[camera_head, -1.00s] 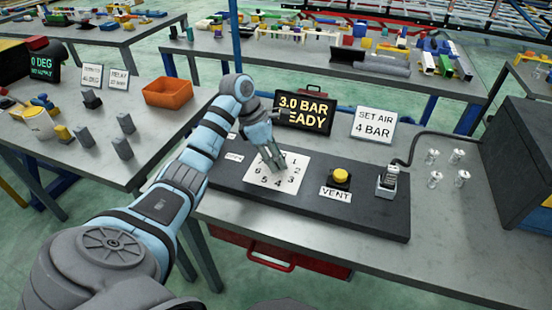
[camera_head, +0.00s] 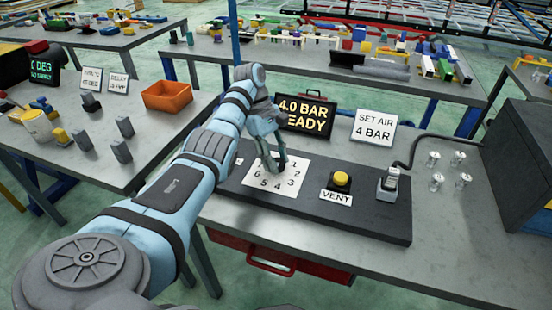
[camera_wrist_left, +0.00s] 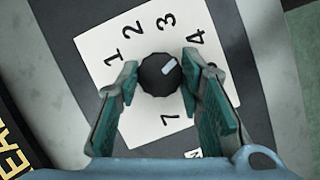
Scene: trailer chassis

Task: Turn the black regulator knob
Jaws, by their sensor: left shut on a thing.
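The black regulator knob (camera_wrist_left: 151,82) is round with a white pointer mark and sits on a white numbered dial card (camera_wrist_left: 112,47). In the wrist view the mark points toward the 4. My left gripper (camera_wrist_left: 160,72) is shut on the knob, one finger at each side. In the head view my left gripper (camera_head: 272,165) reaches down onto the dial card (camera_head: 287,187) and hides the knob. The display (camera_head: 305,116) reads 4.0 BAR. A white sign (camera_head: 373,131) reads SET AIR 4 BAR. My right gripper is not in view.
Right of the dial, on the same dark panel (camera_head: 370,222), are a yellow VENT button (camera_head: 342,179) and a grey fitting with a hose (camera_head: 388,183). Several small clear parts and a dark box (camera_head: 520,150) stand further right. An orange bin (camera_head: 167,96) is on the left table.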

